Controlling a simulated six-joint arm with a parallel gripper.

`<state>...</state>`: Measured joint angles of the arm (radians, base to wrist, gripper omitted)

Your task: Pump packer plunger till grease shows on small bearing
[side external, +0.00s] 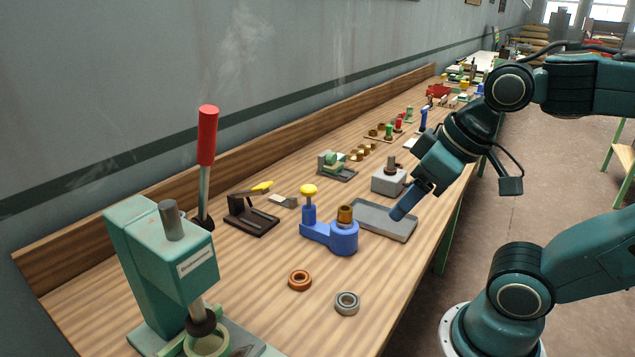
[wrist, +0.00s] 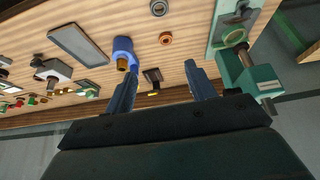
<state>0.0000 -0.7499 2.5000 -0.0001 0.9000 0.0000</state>
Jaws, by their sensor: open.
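The blue packer (side external: 331,238) stands on the bench with a yellow-knobbed plunger (side external: 308,191) upright on its left side. A brass-coloured piece (side external: 345,214) sits on its round cup. The packer also shows in the wrist view (wrist: 123,48). Two loose bearings lie apart in front of it: a copper-coloured ring (side external: 300,280) and a grey steel one (side external: 347,303). They also show in the wrist view, copper (wrist: 165,38) and steel (wrist: 159,8). I see no grease on either. My gripper (side external: 408,203) is open and empty, above the tray right of the packer; its fingers (wrist: 161,90) are spread.
A grey tray (side external: 385,233) lies right of the packer. A green press (side external: 165,255) with a red-handled lever (side external: 207,135) stands at the near left. A dark, yellow-handled tool (side external: 250,220) stands behind the packer. A grey block (side external: 388,181) stands beyond the tray.

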